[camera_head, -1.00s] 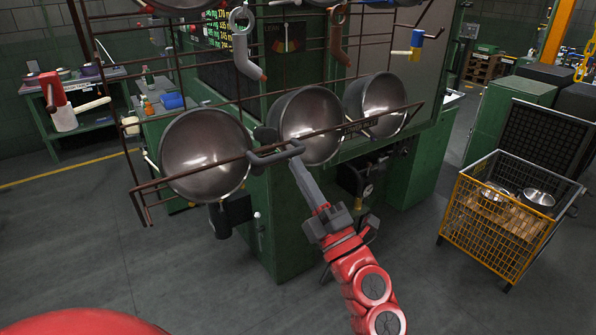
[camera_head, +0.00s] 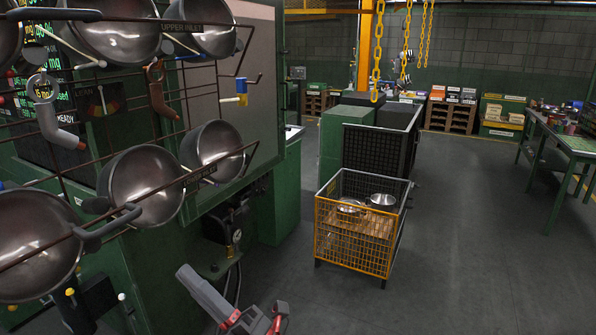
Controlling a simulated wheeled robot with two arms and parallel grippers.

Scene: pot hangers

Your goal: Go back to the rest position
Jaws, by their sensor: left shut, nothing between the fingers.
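My left gripper (camera_head: 186,274) is low in the head view, left of the middle, with its grey fingers shut and empty. It points up and to the left and is apart from the rack rail (camera_head: 160,188) and the grey curved handle (camera_head: 110,221). Three metal pots hang tilted in the lower row: a near one (camera_head: 30,245), a middle one (camera_head: 145,186) and a far one (camera_head: 216,150). More pots (camera_head: 115,32) hang in the upper row, partly cut off by the frame's edge. My right gripper is not in view.
A yellow wire cart (camera_head: 352,245) with two metal pots (camera_head: 382,200) stands right of my arm. Dark bins (camera_head: 375,150) stand behind it. A green workbench (camera_head: 570,140) is at far right. The floor (camera_head: 470,270) between cart and bench is clear.

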